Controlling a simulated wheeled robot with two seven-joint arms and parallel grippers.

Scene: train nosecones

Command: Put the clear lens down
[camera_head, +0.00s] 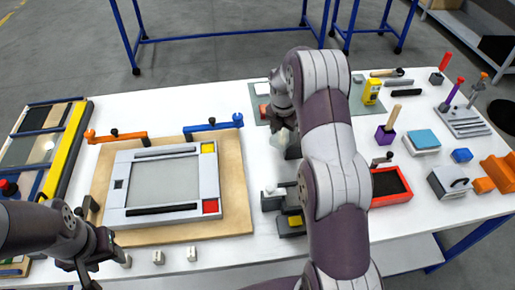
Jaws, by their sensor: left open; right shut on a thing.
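My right gripper (283,124) is right of the wooden board, partly hidden by my own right arm. It is shut on a small pale, translucent piece, which looks like the clear lens (282,138). The piece is above or on the white table just left of my forearm; I cannot tell whether it touches anything below. My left gripper (92,272) is open and empty at the lower left, near the table's front edge.
A grey frame (116,203) lies on the wooden board (240,208), with orange (118,138) and blue (213,126) clamps behind it. Small pale blocks (158,257) stand along the front edge. A grey-yellow fixture (291,224) and red tray (391,200) flank my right arm.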

